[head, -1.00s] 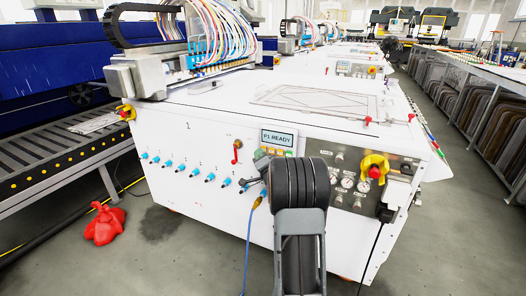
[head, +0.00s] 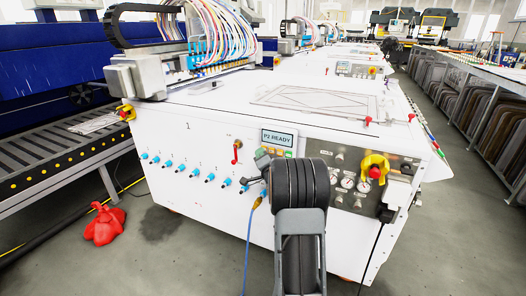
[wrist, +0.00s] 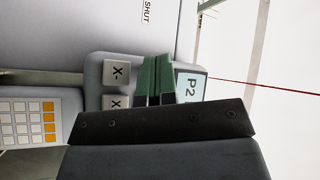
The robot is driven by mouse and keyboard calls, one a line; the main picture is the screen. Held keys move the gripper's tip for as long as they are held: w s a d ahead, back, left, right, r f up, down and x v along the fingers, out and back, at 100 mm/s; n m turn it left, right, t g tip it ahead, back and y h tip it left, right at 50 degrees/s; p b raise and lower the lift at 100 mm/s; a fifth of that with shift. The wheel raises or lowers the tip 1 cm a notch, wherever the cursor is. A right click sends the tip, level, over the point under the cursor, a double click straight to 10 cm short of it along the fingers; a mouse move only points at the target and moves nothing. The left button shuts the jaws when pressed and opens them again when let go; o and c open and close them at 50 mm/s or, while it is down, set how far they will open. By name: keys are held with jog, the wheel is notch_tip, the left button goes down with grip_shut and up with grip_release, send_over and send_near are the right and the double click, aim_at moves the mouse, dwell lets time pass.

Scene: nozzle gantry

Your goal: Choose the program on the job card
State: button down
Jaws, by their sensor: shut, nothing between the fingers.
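The display (head: 277,138) on the front of the white machine reads "P2 READY". It also shows in the wrist view (wrist: 191,88), sideways, with "P2" legible. Small coloured buttons (head: 288,153) sit under it, partly hidden by my arm. In the wrist view, two grey keys marked with X (wrist: 117,73) are on the same grey panel (wrist: 95,70). My gripper (wrist: 156,80) has green fingers shut together and empty, over the panel between the keys and the display, hiding what lies behind. I cannot tell if they touch it. I cannot make out a job card.
A knob panel with gauges (head: 347,183) and a red knob on a yellow surround (head: 374,171) are to the right. Blue-tipped fittings (head: 181,169) line the machine's front at left. A red heap (head: 103,225) lies on the floor, with free floor around it.

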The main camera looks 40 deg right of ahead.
jog(key=shift+s+a+b, duration=0.3)
jog(key=shift+s+a, duration=0.2)
jog(key=shift+a, duration=0.4)
jog(key=a, duration=0.1)
jog(key=s+a, duration=0.1)
jog(key=a, duration=0.1)
jog(key=s+a+b, duration=0.1)
jog(key=shift+s+a, duration=0.15)
jog(key=shift+s, duration=0.1)
dwell(0.7)
